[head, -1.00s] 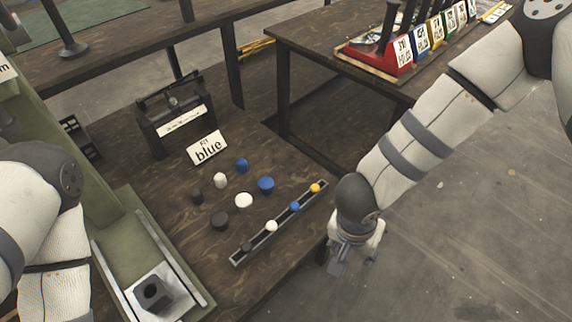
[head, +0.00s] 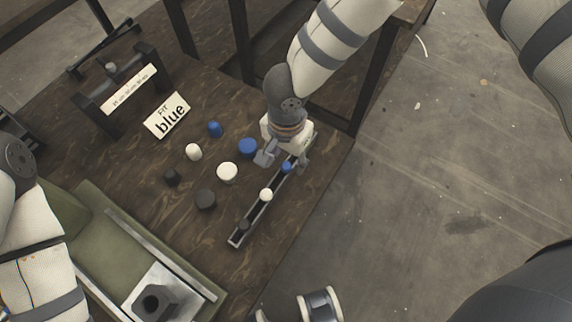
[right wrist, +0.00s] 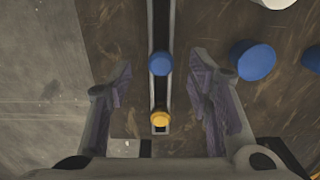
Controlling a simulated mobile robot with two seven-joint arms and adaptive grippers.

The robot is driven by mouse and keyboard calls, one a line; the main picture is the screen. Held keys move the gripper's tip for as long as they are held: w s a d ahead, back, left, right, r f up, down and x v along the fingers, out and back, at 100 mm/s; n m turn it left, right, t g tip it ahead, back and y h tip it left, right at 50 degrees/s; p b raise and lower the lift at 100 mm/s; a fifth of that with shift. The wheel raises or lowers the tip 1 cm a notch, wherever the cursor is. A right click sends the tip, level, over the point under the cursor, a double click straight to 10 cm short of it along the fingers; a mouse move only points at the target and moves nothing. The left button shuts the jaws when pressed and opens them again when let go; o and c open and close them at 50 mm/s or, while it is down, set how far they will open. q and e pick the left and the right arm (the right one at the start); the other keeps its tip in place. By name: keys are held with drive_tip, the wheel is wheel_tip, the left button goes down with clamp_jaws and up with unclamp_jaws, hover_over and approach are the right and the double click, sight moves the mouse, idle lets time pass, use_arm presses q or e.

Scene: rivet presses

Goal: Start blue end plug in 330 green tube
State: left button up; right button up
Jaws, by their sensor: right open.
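The rail (head: 262,215) on the table holds a row of small plugs, one of them a blue end plug (head: 287,167). My right gripper (head: 284,162) is open above the rail's far end, with its fingers on either side of the rail. In the right wrist view the blue plug (right wrist: 160,63) lies between the open fingertips (right wrist: 162,72), with no visible contact. A yellow plug (right wrist: 160,118) sits behind it in the rail. I see no green tube. My left arm shows at the left edge; its gripper is out of view.
Loose blue, white and black caps lie beside the rail, including a large blue one (head: 248,147) near my right gripper. A "blue" sign (head: 167,115) and a black stand (head: 118,92) are behind. Floor lies right of the table.

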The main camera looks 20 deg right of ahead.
wheel_tip(320, 180, down, 2)
drive_tip(key=shift+f, duration=0.1)
drive_tip(key=c, duration=0.9)
